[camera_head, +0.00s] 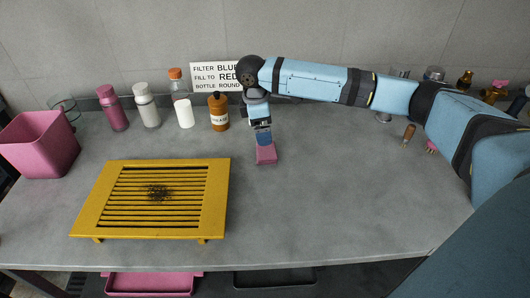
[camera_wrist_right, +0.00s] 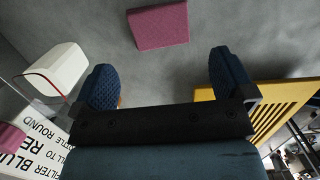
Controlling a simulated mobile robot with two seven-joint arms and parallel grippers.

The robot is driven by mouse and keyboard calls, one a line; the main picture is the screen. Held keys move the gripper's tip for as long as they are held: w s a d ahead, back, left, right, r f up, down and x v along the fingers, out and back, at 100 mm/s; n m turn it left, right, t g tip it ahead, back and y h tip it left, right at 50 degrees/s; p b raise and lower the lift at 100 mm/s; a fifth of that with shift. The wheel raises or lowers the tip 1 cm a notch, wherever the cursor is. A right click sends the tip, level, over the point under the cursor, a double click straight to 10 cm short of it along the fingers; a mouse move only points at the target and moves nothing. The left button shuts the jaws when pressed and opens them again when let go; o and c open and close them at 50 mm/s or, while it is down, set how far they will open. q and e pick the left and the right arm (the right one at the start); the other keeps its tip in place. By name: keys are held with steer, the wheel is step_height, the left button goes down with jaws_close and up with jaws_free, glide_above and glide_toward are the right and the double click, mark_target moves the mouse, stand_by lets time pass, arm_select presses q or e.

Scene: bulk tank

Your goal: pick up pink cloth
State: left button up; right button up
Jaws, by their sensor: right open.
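The pink cloth (camera_head: 266,155) is a small folded block lying on the grey bench, right of the yellow rack. It also shows in the right wrist view (camera_wrist_right: 159,26), beyond my fingertips and roughly between them. My right gripper (camera_head: 264,138) points down just above and behind the cloth in the head view. In the right wrist view my right gripper (camera_wrist_right: 165,72) has its two blue fingers spread wide with nothing between them. The cloth looks apart from the fingers. My left gripper is not in view.
A yellow slatted rack (camera_head: 216,199) with dark grains stands at the front left. A pink bin (camera_head: 38,146) is at far left. Several bottles, including a brown one (camera_head: 218,113), line the back near a sign (camera_head: 215,77).

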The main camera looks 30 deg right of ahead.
mark_target(266, 149)
steer(key=f, duration=0.2)
steer(key=f+b, duration=0.1)
steer(key=f, duration=0.2)
steer(key=d+f, duration=0.1)
steer(key=f, duration=0.2)
steer(key=shift+f+b, duration=0.2)
steer(key=shift+b, duration=0.2)
steer(key=shift+s+a, duration=0.1)
steer(key=c, duration=0.6)
